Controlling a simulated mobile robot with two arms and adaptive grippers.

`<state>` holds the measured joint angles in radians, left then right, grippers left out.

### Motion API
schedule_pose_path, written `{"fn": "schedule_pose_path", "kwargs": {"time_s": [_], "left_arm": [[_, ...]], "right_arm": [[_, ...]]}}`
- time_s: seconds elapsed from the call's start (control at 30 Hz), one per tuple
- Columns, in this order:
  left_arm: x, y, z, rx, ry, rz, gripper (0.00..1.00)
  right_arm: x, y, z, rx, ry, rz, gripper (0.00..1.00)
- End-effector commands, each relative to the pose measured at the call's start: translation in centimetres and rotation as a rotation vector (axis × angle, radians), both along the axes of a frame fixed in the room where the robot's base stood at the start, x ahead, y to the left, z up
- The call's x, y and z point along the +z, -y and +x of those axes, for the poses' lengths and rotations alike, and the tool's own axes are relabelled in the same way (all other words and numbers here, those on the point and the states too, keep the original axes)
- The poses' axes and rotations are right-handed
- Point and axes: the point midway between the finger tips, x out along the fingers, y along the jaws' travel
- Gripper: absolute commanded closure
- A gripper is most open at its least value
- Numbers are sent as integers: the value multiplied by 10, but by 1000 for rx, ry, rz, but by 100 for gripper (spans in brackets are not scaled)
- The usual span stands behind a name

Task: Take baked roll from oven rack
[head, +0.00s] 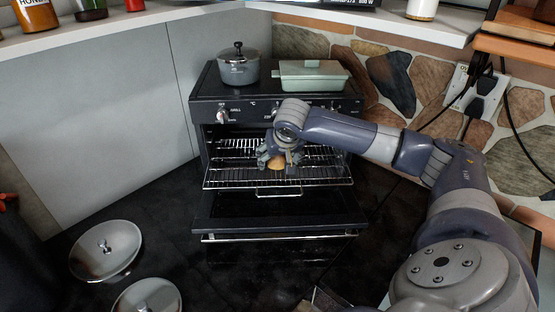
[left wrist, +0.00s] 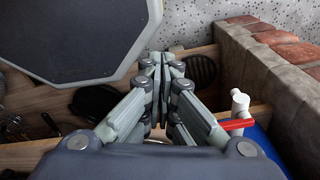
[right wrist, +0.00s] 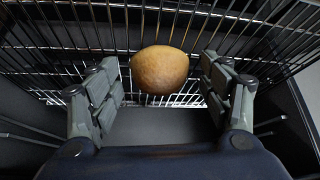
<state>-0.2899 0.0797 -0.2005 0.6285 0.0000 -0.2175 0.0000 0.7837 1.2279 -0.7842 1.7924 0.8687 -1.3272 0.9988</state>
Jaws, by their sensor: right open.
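The baked roll (head: 276,163) is a small golden-brown ball on the pulled-out wire oven rack (head: 228,180). In the right wrist view the roll (right wrist: 160,69) lies between and just beyond the fingertips, with a gap on both sides. My right gripper (head: 277,158) reaches over the rack from the right and partly hides the roll in the head view. In the right wrist view the right gripper (right wrist: 163,82) is open, its fingers apart and empty. My left gripper (left wrist: 165,62) shows only in the left wrist view, its fingertips together with nothing seen between them, away from the oven.
The black oven's door (head: 275,210) hangs open below the rack. A grey pot (head: 238,70) and a pale green dish (head: 313,77) stand on the stove top. Round metal lids (head: 106,248) lie at lower left. A rough stone wall (head: 390,85) is behind right.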

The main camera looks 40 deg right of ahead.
Motion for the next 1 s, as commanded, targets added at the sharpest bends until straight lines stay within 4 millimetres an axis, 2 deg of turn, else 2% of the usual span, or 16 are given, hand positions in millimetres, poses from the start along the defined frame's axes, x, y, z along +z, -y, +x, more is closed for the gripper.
{"fn": "schedule_pose_path", "kwargs": {"time_s": [0.07,0.1,0.2,0.23,0.63,0.83,1.0], "left_arm": [[-1,0,-5,0,-8,1,100],[-1,-1,-8,0,-12,2,100],[-1,-1,-14,1,-21,2,100],[-2,-1,-15,1,-23,3,100],[-3,-2,-18,1,-27,3,100],[-14,-1,-15,1,-23,3,100],[-18,-1,-12,1,-19,2,100]], "right_arm": [[0,0,0,0,0,0,31],[0,0,0,0,0,0,40],[0,0,0,0,0,0,59],[0,0,0,0,0,0,62],[1,0,0,1,1,0,62],[4,0,1,-1,4,1,62],[4,-10,-18,3,-1,-1,62]]}}
